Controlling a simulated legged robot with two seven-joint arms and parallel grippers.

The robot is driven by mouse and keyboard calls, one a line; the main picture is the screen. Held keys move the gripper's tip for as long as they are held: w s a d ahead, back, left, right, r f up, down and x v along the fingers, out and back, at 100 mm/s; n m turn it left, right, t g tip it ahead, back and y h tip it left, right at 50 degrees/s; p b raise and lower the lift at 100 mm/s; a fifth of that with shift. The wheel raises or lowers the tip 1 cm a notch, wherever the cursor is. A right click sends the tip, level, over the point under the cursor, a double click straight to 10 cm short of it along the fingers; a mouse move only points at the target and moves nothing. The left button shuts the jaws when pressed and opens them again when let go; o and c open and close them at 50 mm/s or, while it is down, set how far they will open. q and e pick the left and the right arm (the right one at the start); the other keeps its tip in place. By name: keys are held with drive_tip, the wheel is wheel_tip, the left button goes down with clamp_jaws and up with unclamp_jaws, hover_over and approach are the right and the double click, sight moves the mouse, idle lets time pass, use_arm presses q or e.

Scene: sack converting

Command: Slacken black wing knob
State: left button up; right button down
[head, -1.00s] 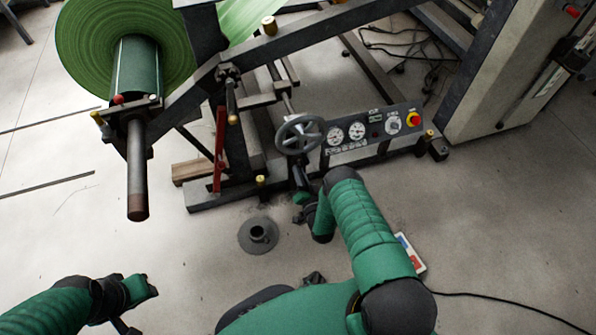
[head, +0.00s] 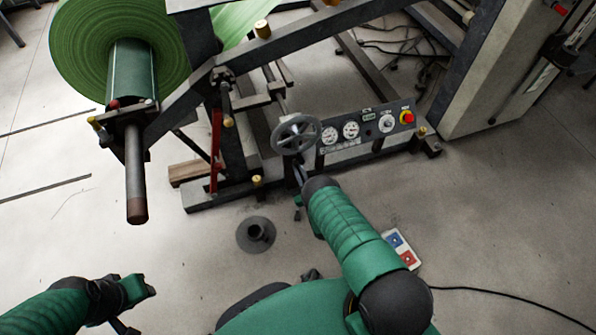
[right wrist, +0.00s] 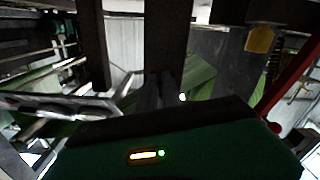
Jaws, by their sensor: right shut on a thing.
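My right gripper (head: 299,172) reaches in just below the grey handwheel (head: 296,134) on the machine frame. Its fingers show dark and close together in the right wrist view (right wrist: 162,90). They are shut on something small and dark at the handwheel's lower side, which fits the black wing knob. The knob's outline is hidden by the fingers and shadow, so I cannot see which way its wings point. My left gripper (head: 124,326) is low at the left, far from the machine, cut by the picture edge.
A gauge panel (head: 365,130) with a red button stands right of the handwheel. A green roll (head: 75,50) on a shaft is at upper left. A grey round base (head: 256,234) and a box with blue and red patches (head: 402,248) lie on the floor. Open floor lies left.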

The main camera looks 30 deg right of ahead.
use_arm(q)
drive_tip(key=shift+r, duration=0.2)
use_arm(e)
drive_tip(key=n, duration=0.8)
drive_tip(key=d+r+n, duration=0.1)
drive_tip(key=n, duration=0.3)
drive_tip(key=shift+s+r, duration=0.1)
drive_tip(key=shift+s, duration=0.05)
drive_tip(key=shift+n, duration=0.3)
drive_tip(key=shift+a, duration=0.1)
drive_tip(key=c, duration=1.5)
unclamp_jaws()
drive_tip(key=shift+c, duration=0.2)
